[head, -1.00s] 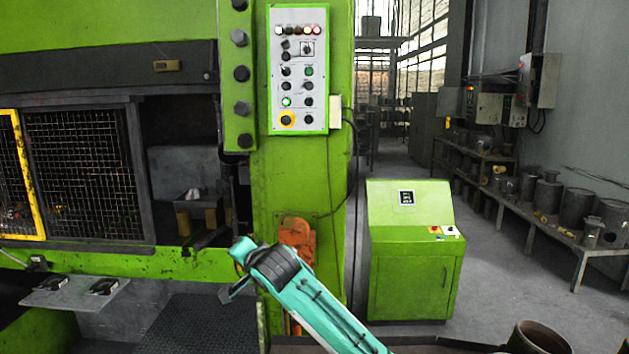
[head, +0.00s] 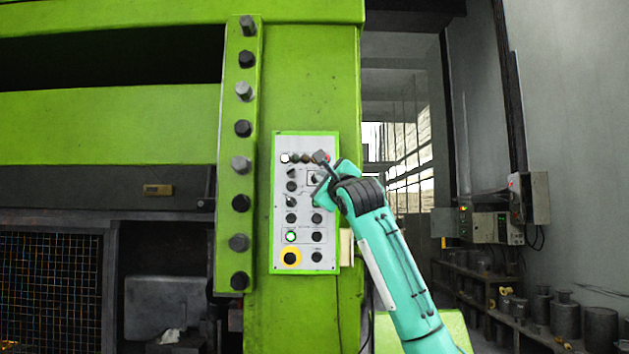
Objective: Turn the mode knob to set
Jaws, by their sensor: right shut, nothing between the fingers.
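The white control panel (head: 280,225) is fixed to the green press column, with indicator lamps along its top and several knobs and buttons below. A dark knob in a square frame (head: 313,178) sits at the upper right of the panel, partly behind my gripper. The labels are too small to read, so I cannot tell for sure which one is the mode knob. My right gripper (head: 320,159) is shut and empty. My left gripper is not in view.
A column of bolts (head: 242,165) stands out left of the panel. A pale box (head: 346,246) juts from the column's right edge.

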